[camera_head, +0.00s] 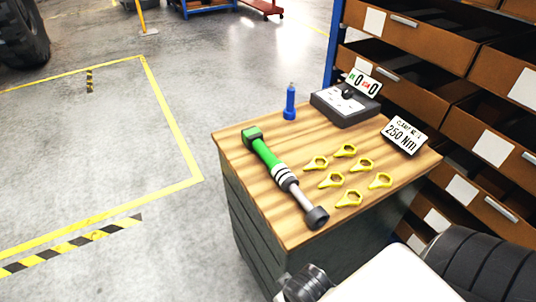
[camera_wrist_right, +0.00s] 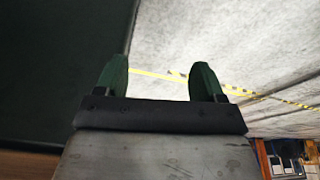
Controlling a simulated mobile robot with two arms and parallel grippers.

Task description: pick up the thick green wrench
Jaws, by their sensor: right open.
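The thick green wrench (camera_head: 266,154) lies on the wooden top of a dark cabinet (camera_head: 300,222) in the head view. Its green grip points to the back left. Its grey shaft and dark round head lie toward the front edge. My right gripper (camera_wrist_right: 160,80) shows in the right wrist view with two green fingers apart and nothing between them. The wrench is not in that view. The fingers of my right gripper are not clear in the head view. My left gripper is not in view.
Several yellow pointer rings (camera_head: 333,180) lie right of the wrench. A blue bottle (camera_head: 290,102), a grey tester with a display (camera_head: 345,105) and a "250 Nm" sign (camera_head: 404,135) stand at the back. Drawer shelving (camera_head: 465,100) rises close on the right. The floor on the left is open.

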